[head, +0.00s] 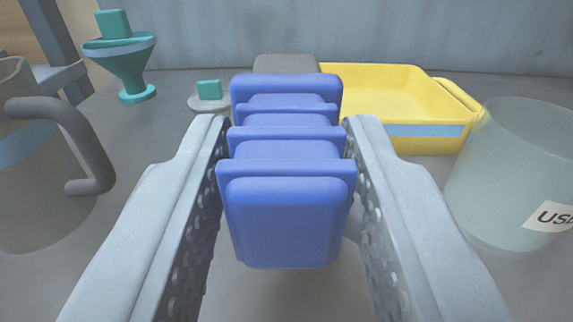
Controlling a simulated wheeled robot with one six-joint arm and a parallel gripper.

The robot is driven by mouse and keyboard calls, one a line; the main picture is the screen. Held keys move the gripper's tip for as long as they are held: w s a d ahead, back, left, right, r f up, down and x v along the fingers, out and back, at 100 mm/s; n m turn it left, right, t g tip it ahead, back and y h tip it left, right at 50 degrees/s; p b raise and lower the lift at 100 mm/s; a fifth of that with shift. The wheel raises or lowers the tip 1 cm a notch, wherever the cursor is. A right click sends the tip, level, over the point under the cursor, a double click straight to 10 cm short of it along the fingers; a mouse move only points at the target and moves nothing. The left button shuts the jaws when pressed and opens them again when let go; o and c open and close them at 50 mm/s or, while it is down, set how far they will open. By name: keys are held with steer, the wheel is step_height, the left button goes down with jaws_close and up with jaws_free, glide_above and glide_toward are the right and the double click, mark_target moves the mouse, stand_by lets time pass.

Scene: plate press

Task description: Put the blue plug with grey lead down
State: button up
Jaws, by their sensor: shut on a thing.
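The blue plug (287,215) is a ridged blue block in the middle of the head view. My gripper (287,140) is shut on it, with one grey finger along each side. The plug hangs in front of me above the grey surface, with a soft shadow below it. A grey piece (286,63) shows just behind the top of the plug; I cannot tell whether it is part of the lead. The rest of the lead is hidden.
A grey mug (40,170) stands at left, a teal funnel-shaped holder (122,62) behind it. A small disc with a teal block (208,90) sits beyond the left finger. A yellow tray (445,144) is back right, and a clear labelled container (515,170) stands at right.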

steer(key=o, duration=1)
steer(key=shift+s+r, duration=0.15)
steer(key=shift+r, duration=0.4)
steer(key=s, duration=1.1)
steer(key=shift+s+f, duration=0.1)
steer(key=shift+s, duration=0.3)
